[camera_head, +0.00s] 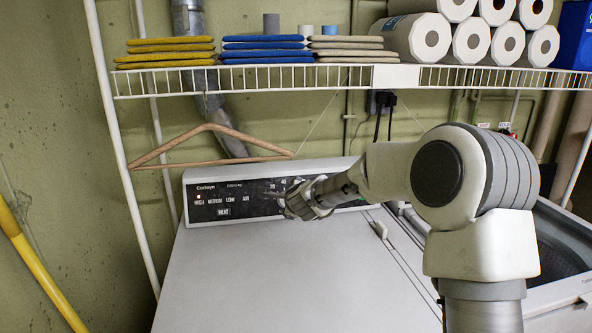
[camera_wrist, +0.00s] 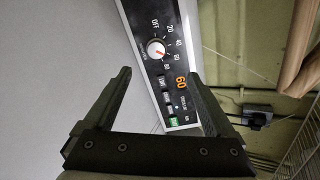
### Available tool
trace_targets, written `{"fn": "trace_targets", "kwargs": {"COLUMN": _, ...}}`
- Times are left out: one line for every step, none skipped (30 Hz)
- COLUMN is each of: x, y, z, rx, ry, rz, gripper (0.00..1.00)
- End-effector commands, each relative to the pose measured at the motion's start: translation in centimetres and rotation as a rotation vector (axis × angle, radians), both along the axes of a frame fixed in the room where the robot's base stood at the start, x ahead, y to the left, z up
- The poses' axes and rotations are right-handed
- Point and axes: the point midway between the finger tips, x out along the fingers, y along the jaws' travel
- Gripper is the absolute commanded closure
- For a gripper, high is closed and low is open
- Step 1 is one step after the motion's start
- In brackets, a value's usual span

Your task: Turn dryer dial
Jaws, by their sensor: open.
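The dryer (camera_head: 260,275) is a pale grey machine with a black control panel (camera_head: 215,202) along its back edge. The dial (camera_wrist: 156,49) is a small white round knob with a red pointer mark. Numbers and the word OFF are printed around it in the wrist view. My gripper (camera_wrist: 156,72) is open and empty. The dial lies between its two black fingers in that picture, seemingly beyond the fingertips; contact cannot be seen. In the head view, my gripper (camera_head: 300,200) is in front of the panel's right part and hides the dial.
A wire shelf (camera_head: 330,82) with folded towels and paper rolls (camera_head: 420,38) runs above. A wooden hanger (camera_head: 210,142) hangs from it, left of my arm. A washer with an open tub (camera_head: 560,245) stands at the right. The dryer top is clear.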

Motion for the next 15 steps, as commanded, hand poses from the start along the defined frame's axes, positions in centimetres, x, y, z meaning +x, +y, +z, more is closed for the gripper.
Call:
{"fn": "trace_targets", "kwargs": {"x": -1.0, "y": 0.2, "z": 1.4, "rx": -0.052, "ry": -0.014, "rz": 0.047, "gripper": 0.1}}
{"fn": "trace_targets", "kwargs": {"x": -1.7, "y": 0.2, "z": 2.0, "rx": -0.088, "ry": -0.018, "rz": 0.08, "gripper": 0.1}}
{"fn": "trace_targets", "kwargs": {"x": -2.6, "y": 0.3, "z": 2.8, "rx": -0.137, "ry": -0.024, "rz": 0.123, "gripper": 0.1}}
{"fn": "trace_targets", "kwargs": {"x": -3.3, "y": 0.3, "z": 3.4, "rx": -0.172, "ry": -0.028, "rz": 0.154, "gripper": 0.1}}
{"fn": "trace_targets", "kwargs": {"x": -4.0, "y": 0.3, "z": 3.9, "rx": -0.21, "ry": -0.032, "rz": 0.186, "gripper": 0.1}}
{"fn": "trace_targets", "kwargs": {"x": -5.0, "y": 0.3, "z": 4.6, "rx": -0.258, "ry": -0.035, "rz": 0.226, "gripper": 0.1}}
{"fn": "trace_targets", "kwargs": {"x": -5.8, "y": 0.2, "z": 5.0, "rx": -0.294, "ry": -0.037, "rz": 0.255, "gripper": 0.1}}
{"fn": "trace_targets", "kwargs": {"x": -6.6, "y": 0.1, "z": 5.5, "rx": -0.33, "ry": -0.04, "rz": 0.284, "gripper": 0.1}}
{"fn": "trace_targets", "kwargs": {"x": -7.6, "y": -0.1, "z": 6.0, "rx": -0.378, "ry": -0.04, "rz": 0.322, "gripper": 0.1}}
{"fn": "trace_targets", "kwargs": {"x": -8.4, "y": -0.3, "z": 6.4, "rx": -0.415, "ry": -0.041, "rz": 0.348, "gripper": 0.1}}
{"fn": "trace_targets", "kwargs": {"x": -9.3, "y": -0.4, "z": 6.7, "rx": -0.449, "ry": -0.041, "rz": 0.376, "gripper": 0.1}}
{"fn": "trace_targets", "kwargs": {"x": -10.4, "y": -0.7, "z": 7.2, "rx": -0.497, "ry": -0.041, "rz": 0.411, "gripper": 0.1}}
{"fn": "trace_targets", "kwargs": {"x": -11.2, "y": -0.9, "z": 7.5, "rx": -0.532, "ry": -0.039, "rz": 0.438, "gripper": 0.1}}
{"fn": "trace_targets", "kwargs": {"x": -12.1, "y": -1.1, "z": 7.7, "rx": -0.566, "ry": -0.037, "rz": 0.463, "gripper": 0.1}}
{"fn": "trace_targets", "kwargs": {"x": -13.3, "y": -1.5, "z": 8.1, "rx": -0.612, "ry": -0.033, "rz": 0.497, "gripper": 0.1}}
